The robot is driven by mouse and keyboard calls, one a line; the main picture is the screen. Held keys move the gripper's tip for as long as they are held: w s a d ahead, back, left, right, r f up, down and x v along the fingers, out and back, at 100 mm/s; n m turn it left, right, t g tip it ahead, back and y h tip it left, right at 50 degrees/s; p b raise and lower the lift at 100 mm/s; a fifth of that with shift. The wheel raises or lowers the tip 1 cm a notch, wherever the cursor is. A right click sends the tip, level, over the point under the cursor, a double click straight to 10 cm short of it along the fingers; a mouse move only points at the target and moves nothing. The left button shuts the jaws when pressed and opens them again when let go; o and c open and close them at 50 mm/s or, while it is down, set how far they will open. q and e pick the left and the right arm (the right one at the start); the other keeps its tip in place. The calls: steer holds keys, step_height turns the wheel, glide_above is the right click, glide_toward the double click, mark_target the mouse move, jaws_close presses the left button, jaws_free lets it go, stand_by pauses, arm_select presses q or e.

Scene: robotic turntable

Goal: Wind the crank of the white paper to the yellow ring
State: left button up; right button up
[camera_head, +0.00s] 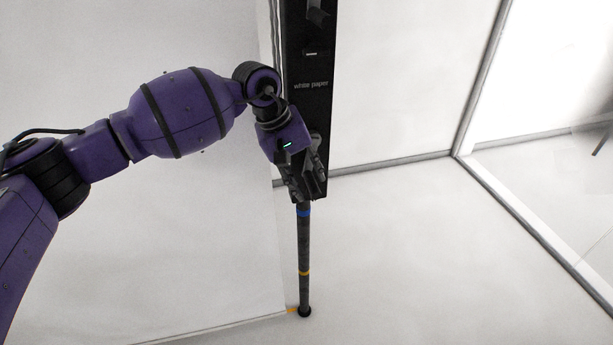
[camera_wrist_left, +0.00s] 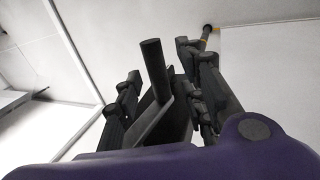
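The black panel (camera_head: 308,60) bears the words "white paper". A dark pole (camera_head: 304,245) runs down below it, with a blue ring (camera_head: 304,213) near its top and a yellow ring (camera_head: 304,273) lower down. The white paper (camera_head: 215,240) hangs left of the pole; its lower corner, with an orange-yellow tip, is near the pole's foot. My left gripper (camera_head: 307,185) is at the panel's lower end. In the left wrist view, its open fingers (camera_wrist_left: 158,62) stand either side of the crank's dark round handle (camera_wrist_left: 153,65), with gaps showing. My right gripper is not in view.
A knob (camera_head: 318,15) sticks out from the upper panel. Pale walls stand behind, with a grey-framed glass partition (camera_head: 535,230) on the right. The floor (camera_head: 410,260) right of the pole is clear. The pole's yellow band (camera_wrist_left: 207,36) shows in the left wrist view.

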arm_select(q)
steer(key=shift+d+f, duration=0.15)
steer(key=shift+f, duration=0.15)
jaws_close()
steer(key=shift+f, duration=0.1)
stand_by(0.5)
steer(key=shift+a+y, duration=0.3)
steer(key=shift+y, duration=0.1)
steer(key=r, duration=0.1)
steer(key=a+y, duration=0.1)
steer(key=a+r, duration=0.1)
steer(key=shift+s+a+r+g+y, duration=0.15)
steer(key=shift+s+r+g+y, duration=0.1)
steer(key=shift+r+g+y, duration=0.15)
